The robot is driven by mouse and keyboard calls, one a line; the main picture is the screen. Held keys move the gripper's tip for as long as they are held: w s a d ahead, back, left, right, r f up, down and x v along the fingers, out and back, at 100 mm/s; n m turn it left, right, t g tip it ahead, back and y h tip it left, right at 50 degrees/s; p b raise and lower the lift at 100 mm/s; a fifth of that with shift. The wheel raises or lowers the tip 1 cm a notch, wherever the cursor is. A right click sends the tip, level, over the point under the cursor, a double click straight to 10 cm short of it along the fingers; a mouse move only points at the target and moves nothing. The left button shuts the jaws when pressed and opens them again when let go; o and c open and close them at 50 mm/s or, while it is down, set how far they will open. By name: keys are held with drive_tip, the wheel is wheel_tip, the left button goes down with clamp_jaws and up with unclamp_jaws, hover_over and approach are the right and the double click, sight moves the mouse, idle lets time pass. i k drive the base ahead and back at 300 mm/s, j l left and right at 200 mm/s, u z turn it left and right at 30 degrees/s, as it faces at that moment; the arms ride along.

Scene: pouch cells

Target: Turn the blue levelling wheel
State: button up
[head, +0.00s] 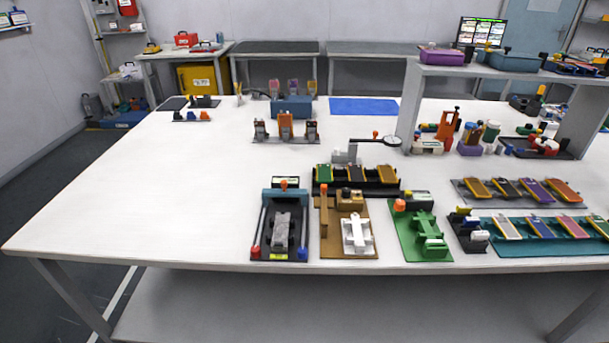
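A small blue wheel or knob (303,253) sits at the front right corner of a dark fixture (265,235) near the table's front edge. A grey part (282,230) lies in the middle of the fixture. An orange knob and a small display stand at its back. The blue one looks like the levelling wheel, but it is too small to see its markings or angle. My gripper is not in view.
A brown fixture (327,246) with a white clamp stands close right of the dark one. A green fixture (407,245) and racks of coloured pouch cells (538,227) are farther right. The white table (150,210) is clear to the left.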

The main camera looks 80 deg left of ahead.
sight(302, 254)
drive_tip(key=u, duration=2.5)
